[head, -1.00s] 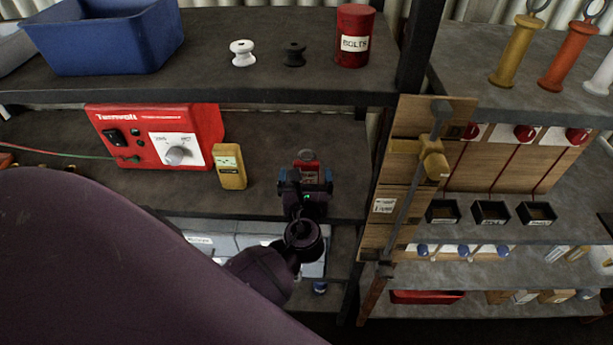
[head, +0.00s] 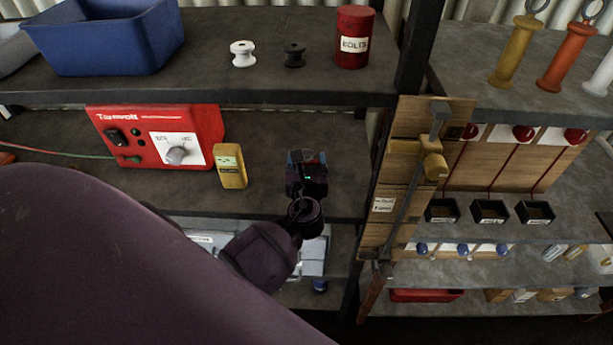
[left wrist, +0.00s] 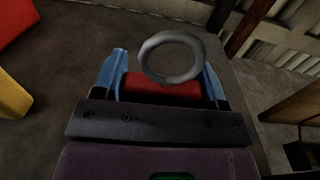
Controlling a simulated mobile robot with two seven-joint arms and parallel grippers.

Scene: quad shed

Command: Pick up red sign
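The red sign (left wrist: 165,92) shows in the left wrist view as a red body between my two blue fingertips, with a grey ring (left wrist: 171,57) at its upper end. The red body fills the gap, and the fingers seem to touch its sides. In the head view my left gripper (head: 307,158) is over the right part of the middle shelf and hides most of the sign. Whether the sign still rests on the shelf cannot be told. My right gripper is not in view.
On the middle shelf (head: 268,150), a yellow meter (head: 231,166) and a red Tarmvolt box (head: 155,135) stand left of my gripper. A wooden board (head: 397,205) and a dark post stand to its right. The upper shelf holds a blue bin (head: 105,40) and a red bolts can (head: 354,45).

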